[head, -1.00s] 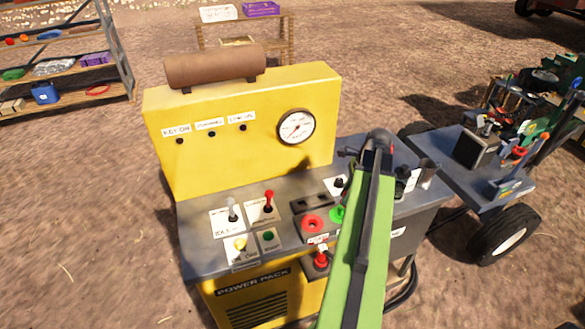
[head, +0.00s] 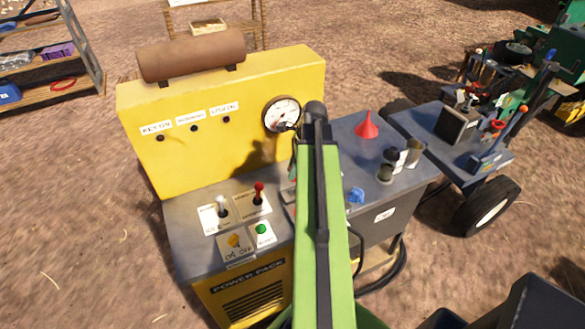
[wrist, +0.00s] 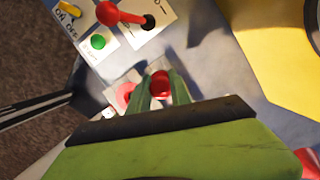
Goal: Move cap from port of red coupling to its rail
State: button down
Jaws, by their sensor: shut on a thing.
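In the wrist view, my gripper (wrist: 160,78) is shut on a small red rounded piece, which looks like the red cap (wrist: 159,86). Another red round part (wrist: 124,94) on a pale plate lies just left of the fingers, partly behind the left one. I cannot tell whether it is the coupling's port or the cap's rail. In the head view, my green arm covers the gripper, the cap and most of the coupling area of the power pack (head: 250,290).
A red toggle (wrist: 108,13) and a green button (wrist: 98,41) stand close to the gripper in the wrist view. A trailer (head: 450,140) stands at right.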

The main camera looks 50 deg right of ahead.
jog(key=b, duration=0.6)
send_over(292, 196)
jog(key=shift+s+d+x, duration=0.15)
jog(key=shift+s+x, duration=0.05)
jog(key=shift+x, duration=0.8)
jog(key=shift+s+d+x, duration=0.15)
jog(key=shift+x, duration=0.9)
jog(key=shift+s+d+x, duration=0.2)
jog(key=shift+x, duration=0.8)
jog(key=shift+f+b, duration=0.3)
jog(key=shift+f+b, duration=0.45)
jog(key=shift+f+b, duration=0.55)
jog(key=c, duration=1.1)
grip_release()
jog(key=o, duration=0.4)
